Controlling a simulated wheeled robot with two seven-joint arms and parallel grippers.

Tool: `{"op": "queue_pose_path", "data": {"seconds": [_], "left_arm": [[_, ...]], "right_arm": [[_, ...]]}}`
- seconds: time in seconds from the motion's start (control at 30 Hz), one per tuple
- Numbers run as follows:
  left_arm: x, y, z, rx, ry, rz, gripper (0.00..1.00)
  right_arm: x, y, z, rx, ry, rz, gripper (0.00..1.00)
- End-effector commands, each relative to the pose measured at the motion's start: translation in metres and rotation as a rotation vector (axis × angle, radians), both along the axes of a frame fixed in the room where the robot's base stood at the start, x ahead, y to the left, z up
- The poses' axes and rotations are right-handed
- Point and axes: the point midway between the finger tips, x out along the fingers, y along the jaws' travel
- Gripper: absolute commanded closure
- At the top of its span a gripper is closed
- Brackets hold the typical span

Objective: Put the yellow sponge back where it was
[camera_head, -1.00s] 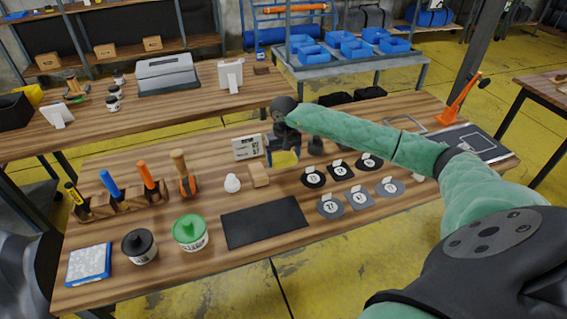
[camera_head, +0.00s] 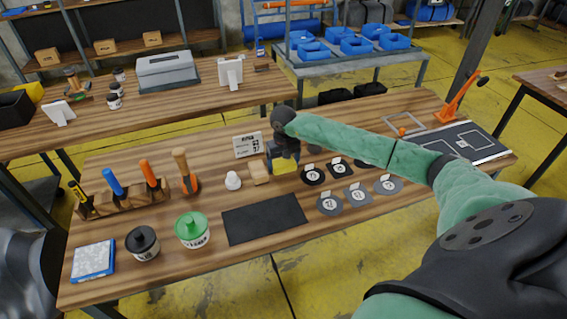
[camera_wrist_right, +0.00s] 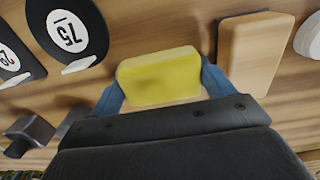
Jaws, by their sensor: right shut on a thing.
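The yellow sponge (camera_head: 285,168) is held between the blue fingers of my right gripper (camera_head: 283,158), over the middle of the wooden table (camera_head: 345,232). In the right wrist view the sponge (camera_wrist_right: 158,77) sits squarely between the two fingertips of the gripper (camera_wrist_right: 162,88), which touch its short ends. I cannot tell whether the sponge touches the tabletop. A tan block (camera_head: 258,172) lies just left of it, apart from it; it also shows in the wrist view (camera_wrist_right: 252,52). My left gripper is not in view.
Black and grey labelled discs (camera_head: 357,194) lie right of the sponge. A white bulb-shaped item (camera_head: 233,180) is left of the block. A black mat (camera_head: 264,218) lies in front, with bare wood between.

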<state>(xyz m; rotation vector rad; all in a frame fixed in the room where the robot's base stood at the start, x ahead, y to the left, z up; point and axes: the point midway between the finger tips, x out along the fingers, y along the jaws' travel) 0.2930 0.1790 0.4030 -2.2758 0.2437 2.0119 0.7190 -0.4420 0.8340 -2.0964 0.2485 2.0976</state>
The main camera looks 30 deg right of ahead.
Motion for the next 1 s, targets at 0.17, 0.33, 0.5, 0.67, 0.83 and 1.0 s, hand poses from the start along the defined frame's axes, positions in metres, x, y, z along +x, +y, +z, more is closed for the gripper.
{"op": "queue_pose_path", "data": {"seconds": [0.17,0.33,0.5,0.67,0.83,1.0], "left_arm": [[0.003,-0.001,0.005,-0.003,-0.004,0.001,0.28],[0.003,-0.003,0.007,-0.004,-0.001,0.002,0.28],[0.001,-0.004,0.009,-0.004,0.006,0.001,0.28],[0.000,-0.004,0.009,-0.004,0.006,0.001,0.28],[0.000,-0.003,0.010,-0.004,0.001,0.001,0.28],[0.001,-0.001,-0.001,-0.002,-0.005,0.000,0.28]], "right_arm": [[0.000,0.000,-0.001,0.000,0.000,0.000,0.40],[0.000,0.000,-0.002,0.000,0.000,0.000,0.40],[0.000,0.000,-0.002,0.000,0.000,0.000,0.10],[0.000,0.000,-0.002,0.000,0.000,0.000,0.10],[0.000,0.000,-0.001,0.000,0.000,0.000,0.10],[0.000,0.000,0.002,0.000,-0.001,0.000,0.10]]}}
